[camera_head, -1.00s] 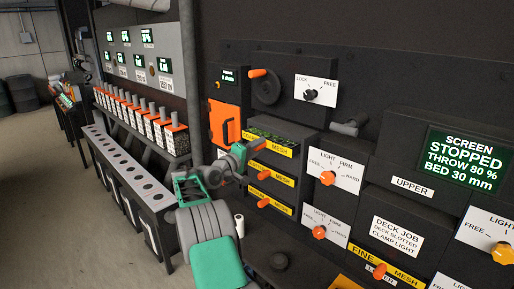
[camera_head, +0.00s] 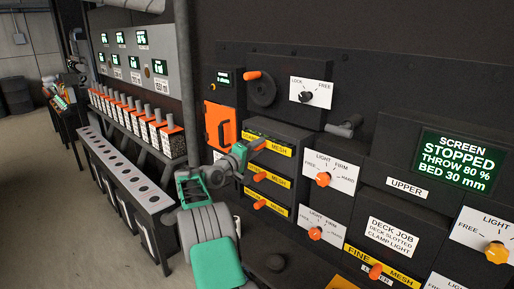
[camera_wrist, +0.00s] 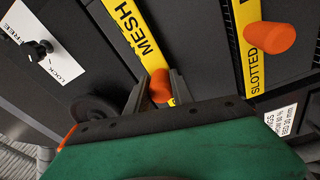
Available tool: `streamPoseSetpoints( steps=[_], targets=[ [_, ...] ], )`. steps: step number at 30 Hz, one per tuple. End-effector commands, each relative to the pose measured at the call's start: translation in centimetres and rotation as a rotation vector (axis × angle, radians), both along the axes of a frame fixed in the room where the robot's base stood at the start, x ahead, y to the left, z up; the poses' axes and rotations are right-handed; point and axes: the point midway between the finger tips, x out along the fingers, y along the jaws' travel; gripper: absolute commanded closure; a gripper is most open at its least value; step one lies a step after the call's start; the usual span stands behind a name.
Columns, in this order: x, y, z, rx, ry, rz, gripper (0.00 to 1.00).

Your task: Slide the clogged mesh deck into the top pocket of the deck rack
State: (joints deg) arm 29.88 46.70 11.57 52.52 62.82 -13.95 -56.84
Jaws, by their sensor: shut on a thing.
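The clogged mesh deck (camera_head: 281,150) has a yellow front strip lettered MESH and an orange handle. It is at the top pocket of the dark deck rack (camera_head: 300,131), with its front close to the rack face; whether it is fully seated I cannot tell. My gripper (camera_head: 247,149) is shut on its handle. In the wrist view my gripper's fingers (camera_wrist: 160,90) stand on both sides of the orange handle, beside the yellow strip (camera_wrist: 138,30). The deck's far end is hidden inside the rack.
Below are two more yellow-fronted decks (camera_head: 270,180) (camera_head: 268,207) with orange handles. A LOCK/FREE dial (camera_head: 306,96) and black wheel (camera_head: 263,92) sit above. An orange panel (camera_head: 219,128) is left of the rack. LIGHT/FIRM/HARD dials (camera_head: 323,179) stand to the right.

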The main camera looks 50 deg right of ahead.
Motion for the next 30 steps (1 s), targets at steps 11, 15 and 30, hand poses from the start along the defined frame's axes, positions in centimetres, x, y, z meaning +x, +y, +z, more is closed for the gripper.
streamPoseSetpoints(
  steps=[11, 15, 30],
  targets=[
    [-0.1, -0.5, 0.3, -0.004, -0.003, -0.001, 0.61],
    [-0.1, -0.5, 0.2, -0.003, -0.002, -0.001, 0.49],
    [0.1, 2.9, -0.7, 0.001, 0.000, 0.004, 0.47]
  ],
)
